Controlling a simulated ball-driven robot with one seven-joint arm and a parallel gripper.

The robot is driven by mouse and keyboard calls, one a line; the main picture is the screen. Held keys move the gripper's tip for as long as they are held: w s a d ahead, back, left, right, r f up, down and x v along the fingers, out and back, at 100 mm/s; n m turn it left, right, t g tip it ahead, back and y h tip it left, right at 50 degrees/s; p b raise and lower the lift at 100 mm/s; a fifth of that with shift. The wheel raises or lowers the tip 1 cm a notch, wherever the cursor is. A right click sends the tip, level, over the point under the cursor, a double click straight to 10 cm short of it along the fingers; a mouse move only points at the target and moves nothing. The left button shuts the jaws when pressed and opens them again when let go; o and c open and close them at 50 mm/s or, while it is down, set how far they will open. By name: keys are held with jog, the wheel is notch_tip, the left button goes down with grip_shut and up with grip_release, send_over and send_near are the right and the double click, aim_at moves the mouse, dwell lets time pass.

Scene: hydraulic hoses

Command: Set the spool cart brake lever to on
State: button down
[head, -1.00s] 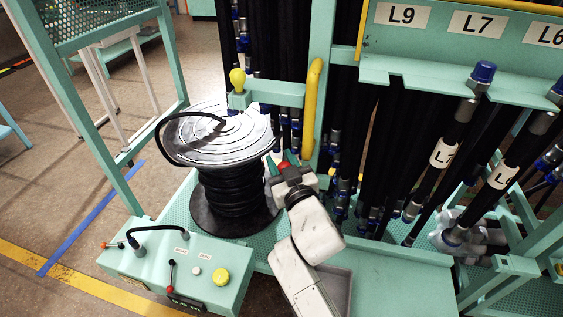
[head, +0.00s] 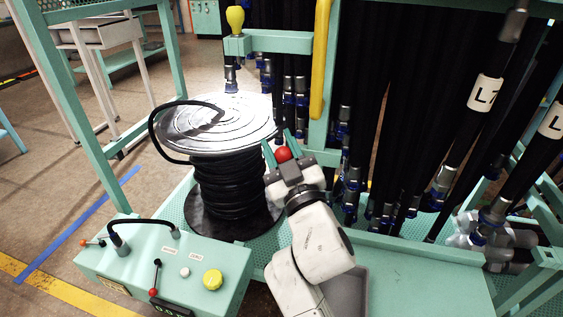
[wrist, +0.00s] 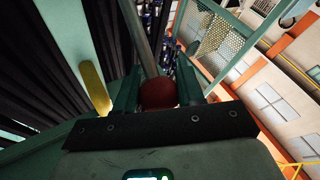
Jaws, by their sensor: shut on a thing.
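The spool cart brake lever shows as a round red knob (head: 283,154) beside the hose spool (head: 236,190). In the wrist view the red knob (wrist: 158,93) sits between the green fingers, with a grey rod (wrist: 139,38) running away from it. My gripper (head: 282,146) is shut on the knob, just right of the spool's top flange. The rest of the lever and its pivot are hidden in the head view, and I see no on or off marking for it.
A green control box (head: 165,268) with a small red-tipped lever (head: 155,277) and a yellow button (head: 212,279) stands at the front left. A yellow handle bar (head: 321,60) and hanging black hoses (head: 400,120) are close behind and right of my gripper.

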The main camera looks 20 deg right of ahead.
jog(key=shift+s+a+f+n+t+y+b, duration=0.15)
jog(key=shift+s+f+n+t+y+b, duration=0.25)
jog(key=shift+b, duration=0.9)
jog(key=shift+s+a+f+n+t+b, duration=0.15)
jog(key=shift+f+n+t+b, duration=0.15)
jog(key=shift+f+b, duration=0.65)
jog(key=shift+s+a+f+n+t+y+b, duration=0.2)
jog(key=shift+n+t+b, duration=0.15)
jog(key=shift+b, duration=1.25)
jog(key=shift+s+a+f+n+t+y+b, duration=0.25)
jog(key=shift+f+n+y+b, duration=0.55)
jog(key=shift+b, duration=0.9)
jog(key=shift+s+a+f+n+t+y+b, duration=0.15)
jog(key=shift+f+n+t+y+b, duration=0.45)
jog(key=shift+b, duration=1.1)
jog(key=shift+s+a+f+n+t+y+b, duration=0.1)
jog(key=shift+s+f+n+y+b, duration=0.15)
jog(key=shift+f+n+y+b, duration=0.85)
jog(key=shift+a+r+h+b, duration=0.1)
jog(key=shift+r+h+b, duration=0.25)
jog(key=shift+b, duration=0.3)
jog(key=c, duration=1)
grip_release()
jog(key=shift+f, duration=0.1)
